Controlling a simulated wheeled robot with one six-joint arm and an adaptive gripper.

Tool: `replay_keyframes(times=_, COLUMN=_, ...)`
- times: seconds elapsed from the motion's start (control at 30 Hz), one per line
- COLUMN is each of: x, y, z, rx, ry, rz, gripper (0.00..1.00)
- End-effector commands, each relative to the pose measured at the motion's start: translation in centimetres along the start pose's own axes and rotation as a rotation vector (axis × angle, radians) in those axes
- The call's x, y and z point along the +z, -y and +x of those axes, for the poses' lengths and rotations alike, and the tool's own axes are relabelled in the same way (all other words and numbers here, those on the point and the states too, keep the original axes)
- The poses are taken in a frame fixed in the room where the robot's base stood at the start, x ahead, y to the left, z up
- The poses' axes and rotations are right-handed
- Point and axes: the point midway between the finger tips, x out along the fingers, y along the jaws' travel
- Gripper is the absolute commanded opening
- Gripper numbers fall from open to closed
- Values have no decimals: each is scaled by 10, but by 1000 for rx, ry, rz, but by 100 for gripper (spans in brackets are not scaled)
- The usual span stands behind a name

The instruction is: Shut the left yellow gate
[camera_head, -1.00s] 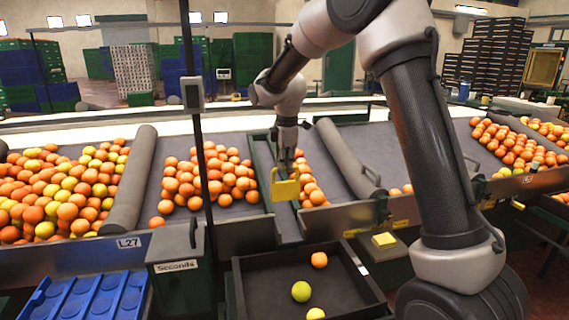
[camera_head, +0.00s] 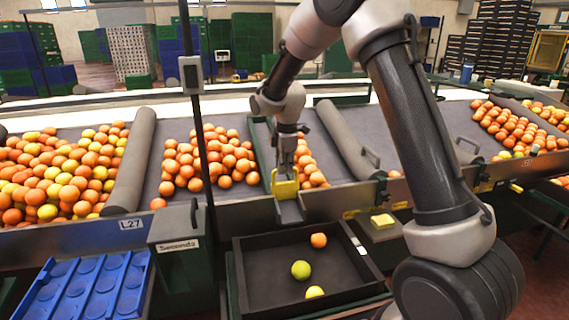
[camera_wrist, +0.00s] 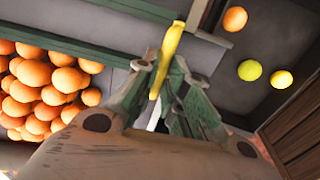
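The left yellow gate (camera_head: 284,187) is a small yellow plate at the front end of a narrow chute (camera_head: 289,212), above the black tray. My gripper (camera_head: 286,170) reaches down onto it from above. In the wrist view, the gate (camera_wrist: 170,45) shows as a yellow strip between the two fingers of my gripper (camera_wrist: 162,88), which look closed on its upper edge. The exact contact is partly hidden by the fingers.
The black tray (camera_head: 245,285) below holds an orange fruit (camera_head: 318,240) and two yellow-green ones. Piled oranges (camera_head: 210,160) lie on the belt beside the chute. A thin dark post rises left of my gripper.

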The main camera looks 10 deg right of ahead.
Motion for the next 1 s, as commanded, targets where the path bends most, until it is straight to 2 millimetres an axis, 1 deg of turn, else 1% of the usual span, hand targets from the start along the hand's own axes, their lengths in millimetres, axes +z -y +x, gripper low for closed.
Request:
replay_keyframes(times=0.03, x=0, y=3, z=4, rx=-9, ry=1, rz=1, gripper=20)
replay_keyframes(times=0.1, x=0, y=3, z=4, rx=-9, ry=1, rz=1, gripper=32)
replay_keyframes(times=0.13, x=0, y=3, z=4, rx=-8, ry=1, rz=1, gripper=34)
replay_keyframes(times=0.47, x=0, y=2, z=-1, rx=-5, ry=0, rz=1, gripper=34)
replay_keyframes(times=0.57, x=0, y=1, z=-12, rx=-3, ry=0, rz=1, gripper=34)
replay_keyframes(times=0.67, x=0, y=1, z=-32, rx=-1, ry=-1, rz=1, gripper=34)
replay_keyframes(times=0.9, x=0, y=1, z=-85, rx=-2, ry=-1, rz=0, gripper=34)
replay_keyframes(times=1.0, x=0, y=1, z=-101, rx=-4, ry=0, rz=0, gripper=34)
